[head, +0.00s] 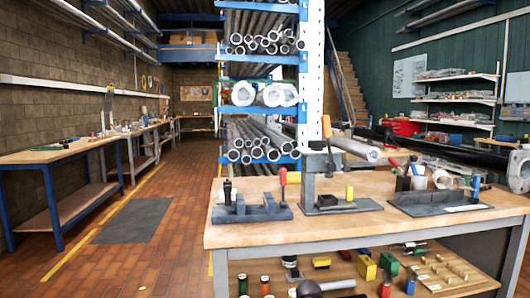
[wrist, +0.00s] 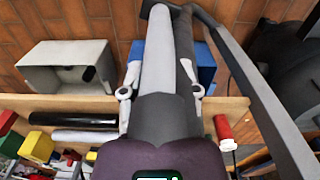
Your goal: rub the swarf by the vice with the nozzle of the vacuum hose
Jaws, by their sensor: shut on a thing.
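My gripper (wrist: 161,91) shows in the wrist view, its two fingers closed on either side of a grey tube-like piece (wrist: 158,60), which I take to be the vacuum hose nozzle. The piece points up the picture, away from the palm. I cannot make out my gripper in the head view. There, a low grey fixture (head: 255,211) with a red-knobbed lever sits on the workbench's left end; it may be the vice. No swarf can be made out in either view.
The wooden workbench (head: 290,238) also carries a press-like stand (head: 311,175) and a dark tray. Its lower shelf holds several coloured blocks. In the wrist view are a grey box (wrist: 67,70), a blue box (wrist: 205,62) and a red-capped piece (wrist: 223,128). Open tiled floor lies left.

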